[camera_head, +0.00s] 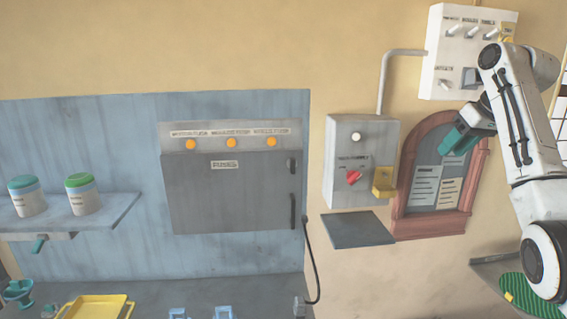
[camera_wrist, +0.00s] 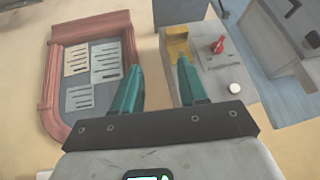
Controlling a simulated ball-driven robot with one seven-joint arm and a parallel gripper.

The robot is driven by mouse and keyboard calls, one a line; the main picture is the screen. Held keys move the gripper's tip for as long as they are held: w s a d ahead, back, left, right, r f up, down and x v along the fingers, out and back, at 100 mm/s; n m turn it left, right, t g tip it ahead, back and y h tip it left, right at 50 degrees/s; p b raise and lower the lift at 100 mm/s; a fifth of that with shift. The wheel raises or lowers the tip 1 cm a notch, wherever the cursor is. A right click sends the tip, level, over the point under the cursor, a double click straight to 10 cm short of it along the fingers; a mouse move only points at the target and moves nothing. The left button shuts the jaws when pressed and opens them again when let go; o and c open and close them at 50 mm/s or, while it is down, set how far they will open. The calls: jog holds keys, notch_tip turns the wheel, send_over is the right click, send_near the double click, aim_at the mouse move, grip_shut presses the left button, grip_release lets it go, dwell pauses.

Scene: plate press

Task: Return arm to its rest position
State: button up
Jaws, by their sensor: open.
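My gripper (camera_head: 466,139) is raised at the right of the head view, in front of the arched notice board (camera_head: 409,190). Its teal fingers are apart with nothing between them. In the wrist view my gripper (camera_wrist: 158,85) points toward the wall, with the notice board (camera_wrist: 50,88) to the left and a grey control box (camera_wrist: 222,75) with a red knob to the right. A yellow bracket (camera_wrist: 178,46) on the box shows beyond the gap between the fingers.
A white switch panel (camera_head: 447,50) is on the wall close to my arm. A grey shelf (camera_head: 358,231) juts out below the control box (camera_head: 345,135). A grey cabinet (camera_head: 230,190), a shelf with two jars (camera_head: 85,195) and a yellow tray (camera_head: 95,305) are to the left.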

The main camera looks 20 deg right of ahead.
jog(key=w+a+f+g+y, duration=0.1)
jog(key=a+f, duration=0.4)
jog(key=f, duration=0.5)
jog(key=w+a+f, duration=0.1)
jog(key=a+f, duration=0.4)
jog(key=f, duration=0.5)
jog(key=s+a+f+g+b, duration=0.1)
jog(key=s+a+f, duration=0.4)
jog(key=f, duration=0.4)
jog(key=s+a+f+b, duration=0.1)
jog(key=s+a+f, duration=0.2)
jog(key=a+f, duration=0.6)
jog(key=s+a+f+g, duration=0.1)
jog(key=s+a+f, duration=0.4)
jog(key=s+f, duration=0.4)
jog(key=s+a+f+g+h+b, duration=0.1)
jog(key=s+f, duration=0.1)
jog(key=s, duration=1)
jog(key=s+a+f+g, duration=0.1)
jog(key=s+a+f, duration=0.1)
jog(key=s, duration=0.9)
jog(key=shift+s+a+f+n+h+b, duration=0.3)
jog(key=shift+s+f+h+b, duration=0.1)
jog(key=shift+f, duration=0.3)
